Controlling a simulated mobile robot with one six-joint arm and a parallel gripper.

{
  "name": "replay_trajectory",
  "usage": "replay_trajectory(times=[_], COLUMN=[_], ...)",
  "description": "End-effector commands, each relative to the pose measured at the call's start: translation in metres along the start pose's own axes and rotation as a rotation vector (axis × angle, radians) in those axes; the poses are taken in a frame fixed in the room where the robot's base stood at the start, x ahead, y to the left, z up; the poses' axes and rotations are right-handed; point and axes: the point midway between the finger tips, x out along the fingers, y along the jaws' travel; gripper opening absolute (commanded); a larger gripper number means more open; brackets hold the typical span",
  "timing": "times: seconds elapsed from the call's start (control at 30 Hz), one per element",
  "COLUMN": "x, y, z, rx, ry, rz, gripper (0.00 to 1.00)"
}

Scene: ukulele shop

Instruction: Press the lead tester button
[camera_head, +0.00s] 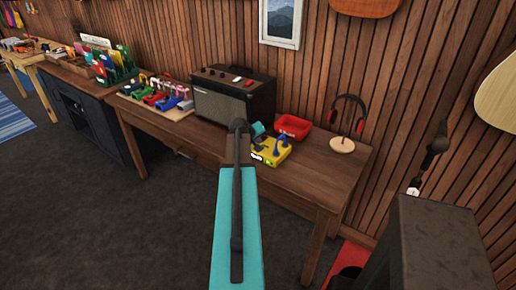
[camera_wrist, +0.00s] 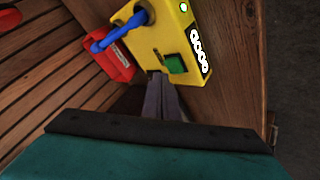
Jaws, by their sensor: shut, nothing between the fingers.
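The lead tester is a yellow box (camera_head: 272,148) on the wooden table, with a blue lead on top. In the wrist view the yellow box (camera_wrist: 168,38) fills the upper middle. Its green button (camera_wrist: 175,64) is near the lower edge of its face. My gripper (camera_wrist: 157,76) is shut and empty, its fingertips just left of and below the green button in the picture. I cannot tell whether they touch the box. The fingers do not cover the button. In the head view my arm hides most of the gripper.
A dark amplifier (camera_head: 234,94) stands to the left. The table's front right part (camera_head: 310,182) is bare.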

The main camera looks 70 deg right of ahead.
Motion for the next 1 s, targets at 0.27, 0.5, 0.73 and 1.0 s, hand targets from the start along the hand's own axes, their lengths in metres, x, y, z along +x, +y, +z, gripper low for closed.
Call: replay_trajectory(times=[0.27,0.5,0.73,1.0], x=[-0.001,-0.010,-0.021,-0.033], y=[0.001,0.008,0.015,0.024], z=[-0.001,-0.007,-0.015,-0.024], rx=[0.000,0.000,0.000,0.000], ry=[0.000,0.000,0.001,0.000], rz=[0.000,0.000,0.001,0.001], gripper=[0.00,0.00,0.00,0.00])
